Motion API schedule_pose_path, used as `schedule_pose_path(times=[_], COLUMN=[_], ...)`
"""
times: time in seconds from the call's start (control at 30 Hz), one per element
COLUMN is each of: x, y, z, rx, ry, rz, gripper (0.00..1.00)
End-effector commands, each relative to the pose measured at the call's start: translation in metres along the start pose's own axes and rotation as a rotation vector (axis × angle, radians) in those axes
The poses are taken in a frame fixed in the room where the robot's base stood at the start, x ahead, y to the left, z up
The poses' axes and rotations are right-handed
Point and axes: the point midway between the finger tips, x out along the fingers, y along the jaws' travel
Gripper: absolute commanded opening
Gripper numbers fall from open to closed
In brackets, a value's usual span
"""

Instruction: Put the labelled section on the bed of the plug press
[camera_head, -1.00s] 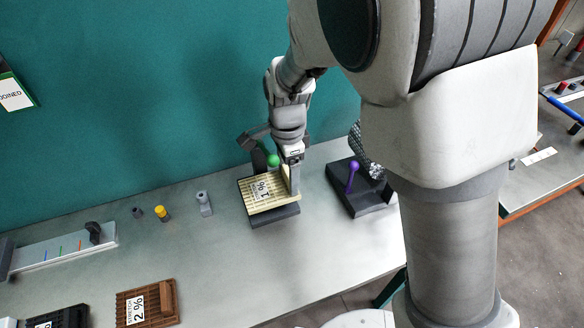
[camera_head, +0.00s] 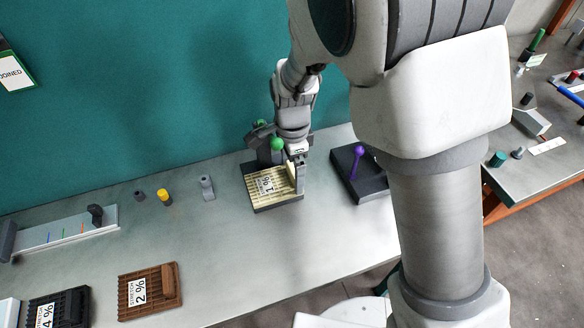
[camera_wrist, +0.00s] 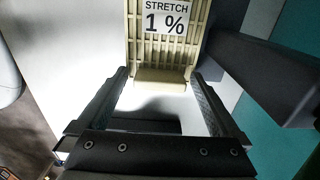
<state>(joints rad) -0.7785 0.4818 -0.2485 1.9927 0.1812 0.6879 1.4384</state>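The labelled section (camera_head: 268,184) is a cream slatted plate marked "STRETCH 1 %". It lies about level on the dark bed of the plug press (camera_head: 276,206), with the bed's rim showing around its front. The press has a green-knobbed lever (camera_head: 277,144) behind it. My gripper (camera_head: 297,182) points down at the section's right edge. In the wrist view, my gripper (camera_wrist: 160,82) has its fingertips at both sides of the section's raised cream grip block, and the label (camera_wrist: 167,18) faces up. The contact under the section is hidden.
A dark block with a purple lever (camera_head: 356,165) stands right of the press. A brown "2 %" section (camera_head: 145,291) and a black "4 %" section (camera_head: 60,312) lie front left. Small plugs (camera_head: 164,196) and a gauge rail (camera_head: 65,237) stand left. The bench's front middle is clear.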

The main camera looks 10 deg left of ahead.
Motion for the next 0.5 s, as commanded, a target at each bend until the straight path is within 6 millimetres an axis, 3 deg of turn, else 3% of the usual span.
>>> schedule_pose_path(times=[0.23, 0.5], x=[-0.018, -0.077], y=[-0.001, -0.001], z=[0.000, 0.000], rx=[0.000, 0.000], ry=[-0.001, -0.001], rz=[-0.003, -0.005], gripper=[1.00, 1.00])
